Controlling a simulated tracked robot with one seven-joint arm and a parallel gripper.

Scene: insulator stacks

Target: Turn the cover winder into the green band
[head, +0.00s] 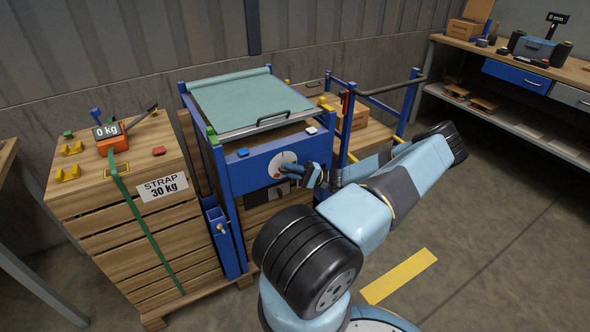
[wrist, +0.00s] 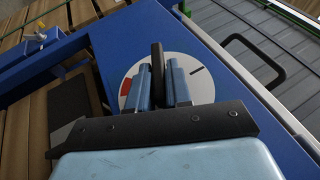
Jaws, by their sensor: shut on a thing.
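The cover winder has a round white dial (head: 280,160) on the front of the blue frame. In the wrist view the dial (wrist: 205,86) shows a red band at its left and a black mark at upper right. No green band is visible; my gripper hides the dial's lower part. The winder's dark handle (wrist: 157,52) stands between my fingers. My gripper (wrist: 158,68) is shut on this handle, and in the head view my gripper (head: 292,170) is at the dial. The teal cover (head: 240,100) lies flat over the frame's top, with a black-handled bar at its front edge.
A wooden crate stack (head: 140,225) with a green strap, an orange scale (head: 112,140) reading 0 kg and a "STRAP 30 kg" sign stands at left. Blue posts and a dark rail (head: 390,87) are at right. A workbench (head: 515,60) stands farther back; floor at right is open.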

